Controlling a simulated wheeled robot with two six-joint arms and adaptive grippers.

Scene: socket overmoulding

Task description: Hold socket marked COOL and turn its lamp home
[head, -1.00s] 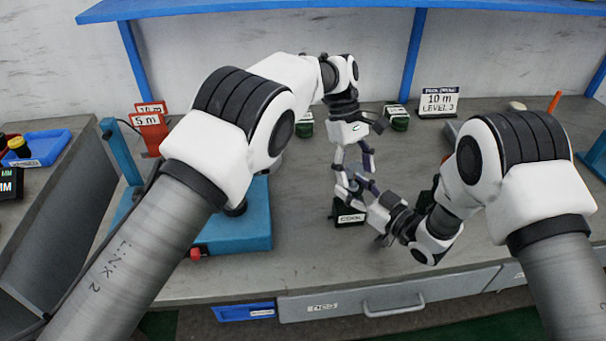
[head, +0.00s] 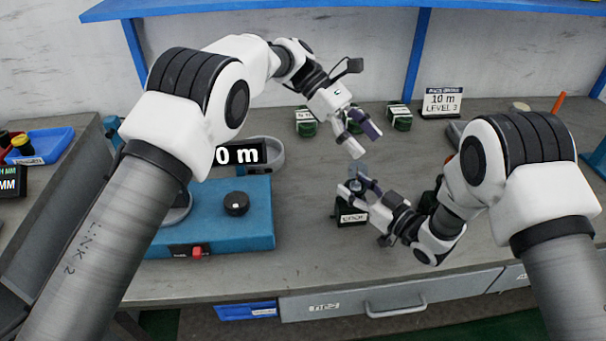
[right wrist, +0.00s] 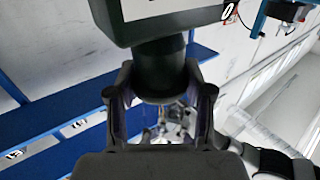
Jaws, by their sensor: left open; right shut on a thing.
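The black socket marked COOL (head: 351,217) stands on the grey bench near its front edge, label facing me. My right gripper (head: 352,182) is shut on its upper part. In the right wrist view the dark neck of the socket (right wrist: 160,65) sits between the two fingers, with its wider body and white label beyond.
A blue machine (head: 240,195) with a black knob and a "0 m" display (head: 240,155) stands left, partly behind my left arm. Bench between machine and socket is clear.

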